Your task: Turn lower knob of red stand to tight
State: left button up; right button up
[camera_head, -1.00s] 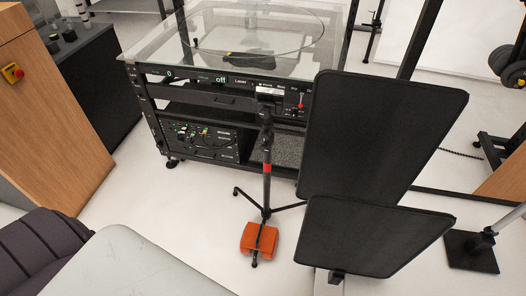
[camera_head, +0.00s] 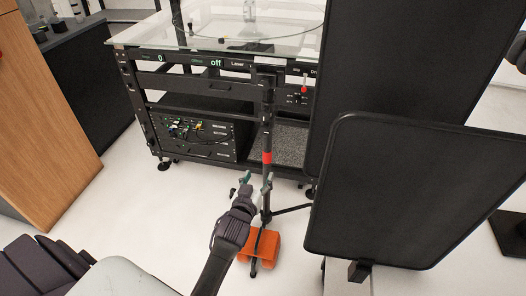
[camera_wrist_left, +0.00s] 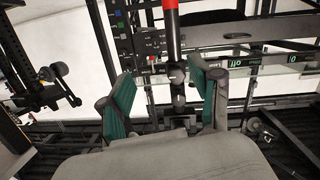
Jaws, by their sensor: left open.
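The stand (camera_head: 267,125) is a thin black upright pole with a red band (camera_head: 267,157) and spread legs. It stands in front of the equipment rack. An orange weight (camera_head: 258,246) sits over one leg. My left gripper (camera_head: 257,182) is just left of the pole, below the red band. In the left wrist view my left gripper (camera_wrist_left: 165,82) has its green-padded fingers open. The pole with the red band (camera_wrist_left: 171,16) and a rounded knob-like part (camera_wrist_left: 178,76) appear in line with the gap between the fingers. Contact cannot be told. My right gripper is not in view.
A black rack with a glass top (camera_head: 190,30) stands behind the stand. Large dark panels (camera_head: 385,190) block the right side. A wooden cabinet (camera_head: 45,105) is at left. Pale floor (camera_head: 140,210) is clear left of the stand.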

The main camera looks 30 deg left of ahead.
pick_arm(q)
jog(key=n+t+y, duration=0.1)
send_near(264, 132)
jog(key=b+x, duration=0.3)
jog(key=x, duration=0.6)
jog(key=shift+f, duration=0.1)
jog(key=shift+w+a, duration=0.1)
jog(key=shift+w, duration=0.2)
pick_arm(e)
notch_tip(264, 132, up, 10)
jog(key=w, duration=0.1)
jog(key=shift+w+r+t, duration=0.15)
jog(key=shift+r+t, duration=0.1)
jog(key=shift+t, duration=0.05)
pick_arm(q)
jog(key=c, duration=1.2)
jog(key=shift+o, duration=0.2)
